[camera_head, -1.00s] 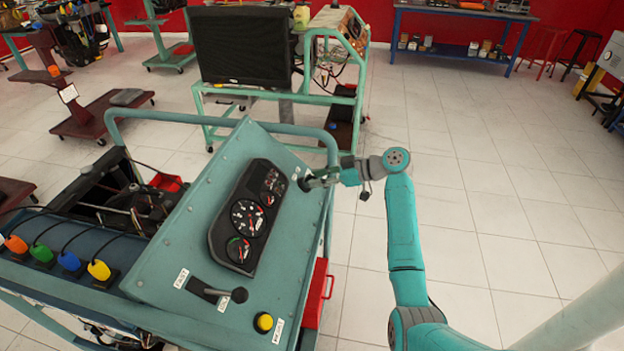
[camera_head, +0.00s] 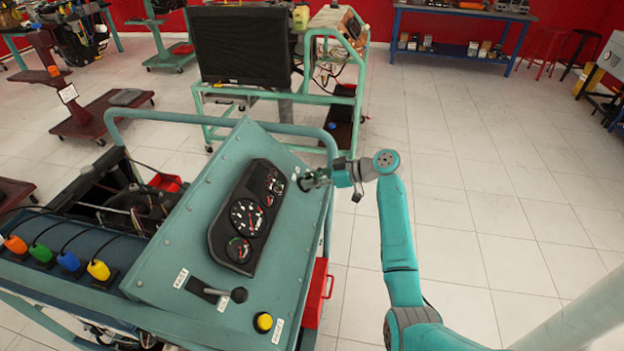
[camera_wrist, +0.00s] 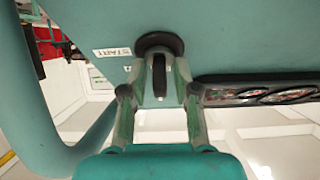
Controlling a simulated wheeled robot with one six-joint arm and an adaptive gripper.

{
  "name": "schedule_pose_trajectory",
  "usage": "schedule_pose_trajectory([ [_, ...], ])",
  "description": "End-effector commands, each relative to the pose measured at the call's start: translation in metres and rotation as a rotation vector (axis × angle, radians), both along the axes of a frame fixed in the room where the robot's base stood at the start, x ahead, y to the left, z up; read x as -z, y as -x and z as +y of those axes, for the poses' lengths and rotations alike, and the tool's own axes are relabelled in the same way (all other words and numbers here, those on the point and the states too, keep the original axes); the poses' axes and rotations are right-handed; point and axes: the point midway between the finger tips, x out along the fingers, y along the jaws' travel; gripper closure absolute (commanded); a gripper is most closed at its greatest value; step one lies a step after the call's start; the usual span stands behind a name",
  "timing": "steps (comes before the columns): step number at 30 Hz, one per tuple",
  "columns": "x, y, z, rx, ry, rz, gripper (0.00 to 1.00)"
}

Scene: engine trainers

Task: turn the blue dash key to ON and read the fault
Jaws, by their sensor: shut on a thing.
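The dash key (camera_wrist: 160,78) shows in the wrist view as a dark, narrow grip on a round dark switch base (camera_wrist: 152,42). Its blue colour cannot be made out. My gripper (camera_wrist: 161,88) has one finger on each side of the key and is shut on it. In the head view my gripper (camera_head: 312,179) is at the switch near the upper right edge of the sloping teal panel (camera_head: 185,235), and it hides the key. A START label (camera_wrist: 112,52) is left of the switch in the wrist view. The gauge cluster (camera_head: 247,214) is dark, with several dials; no fault text is readable.
A black lever (camera_head: 238,295) and a yellow button (camera_head: 263,322) sit low on the panel. A teal tube frame (camera_head: 331,150) runs close beside my gripper.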

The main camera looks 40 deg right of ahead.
Motion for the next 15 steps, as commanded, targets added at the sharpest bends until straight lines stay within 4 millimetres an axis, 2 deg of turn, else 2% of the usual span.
schedule_pose_trajectory([
  [15, 0.0002, 0.0002, 0.0008, 0.246, -0.171, 0.133, 1.00],
])
